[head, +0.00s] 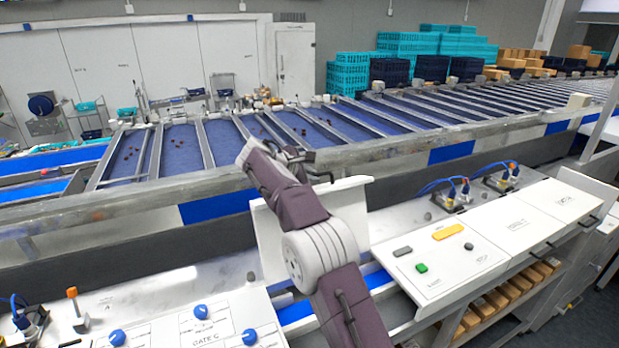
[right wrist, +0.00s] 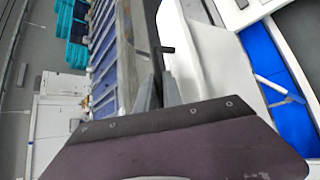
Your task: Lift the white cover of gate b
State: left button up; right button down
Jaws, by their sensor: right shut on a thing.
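The white cover (head: 268,245) stands raised and tilted up behind my right arm, and the arm hides its middle. A blue belt (head: 378,279) shows below it. My right gripper (head: 316,174) is at the cover's top edge, shut on the cover's dark handle. In the right wrist view the fingers (right wrist: 158,82) are close together beside the white cover (right wrist: 195,55), with the dark handle (right wrist: 165,49) sticking out past them. The fingertips are partly hidden in the head view. The label of gate b cannot be read. My left gripper is not in view.
A panel marked GATE C with blue knobs (head: 249,337) is at the lower left. At right, a white panel (head: 455,262) bears green and orange buttons. A metal rail (head: 400,150) and blue sorting lanes lie behind the cover.

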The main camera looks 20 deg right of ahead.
jog(key=shift+s+f, duration=0.1)
jog(key=shift+f, duration=0.3)
